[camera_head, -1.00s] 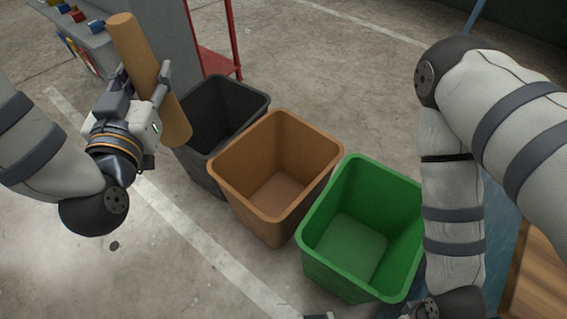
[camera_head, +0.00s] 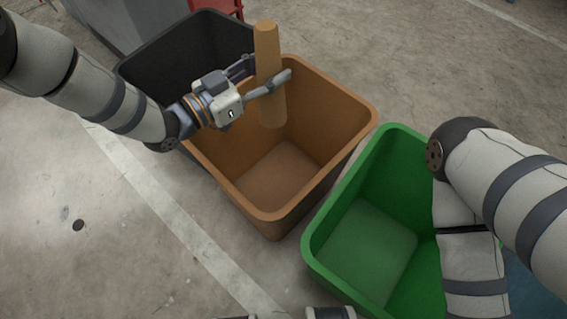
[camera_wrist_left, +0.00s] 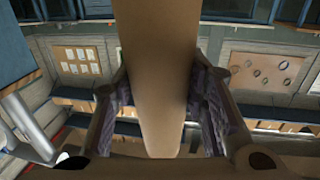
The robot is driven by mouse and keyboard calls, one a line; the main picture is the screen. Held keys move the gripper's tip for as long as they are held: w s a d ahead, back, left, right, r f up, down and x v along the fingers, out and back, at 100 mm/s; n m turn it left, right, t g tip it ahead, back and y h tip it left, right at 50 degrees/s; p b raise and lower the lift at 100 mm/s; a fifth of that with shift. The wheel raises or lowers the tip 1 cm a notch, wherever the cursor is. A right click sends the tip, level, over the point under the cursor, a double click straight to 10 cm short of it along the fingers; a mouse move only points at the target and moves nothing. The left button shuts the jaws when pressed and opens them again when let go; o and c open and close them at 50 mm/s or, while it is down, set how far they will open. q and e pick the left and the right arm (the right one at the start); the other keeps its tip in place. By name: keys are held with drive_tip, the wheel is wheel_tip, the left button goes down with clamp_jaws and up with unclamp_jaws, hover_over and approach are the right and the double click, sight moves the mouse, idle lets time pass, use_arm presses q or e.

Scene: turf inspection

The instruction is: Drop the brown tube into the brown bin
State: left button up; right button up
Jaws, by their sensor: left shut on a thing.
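The brown tube (camera_head: 267,75) is held upright, slightly tilted, in my left gripper (camera_head: 268,82). The gripper is shut on the tube's middle. In the head view the tube shows over the far left part of the brown bin (camera_head: 322,81), its lower end in front of the bin's inner wall. The bin looks empty. In the left wrist view the tube (camera_wrist_left: 158,70) runs between the two finger pads. My right arm comes in at the right; only a small part at the bottom edge may be my right gripper (camera_head: 330,313), its fingers unclear.
A black bin (camera_head: 150,62) stands left of the brown bin, partly behind my left arm. A green bin (camera_head: 333,205) stands to its right, partly hidden by my right arm. Concrete floor (camera_head: 440,60) is open beyond the bins.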

sight(259, 98)
use_arm(q)
wheel_tip(259, 98, down, 6)
drive_tip(key=b, duration=0.4)
drive_tip(key=shift+f, duration=0.15)
use_arm(e)
drive_tip(key=f, duration=0.1)
drive_tip(key=s+f, duration=0.1)
drive_tip(key=f, duration=0.1)
drive_tip(key=shift+s+a+f+g, duration=0.1)
drive_tip(key=shift+f+g, duration=0.15)
drive_tip(key=shift+g, duration=0.05)
use_arm(q)
drive_tip(key=shift+r, duration=0.2)
drive_tip(key=o, duration=1.2)
drive_tip(key=v, duration=1.2)
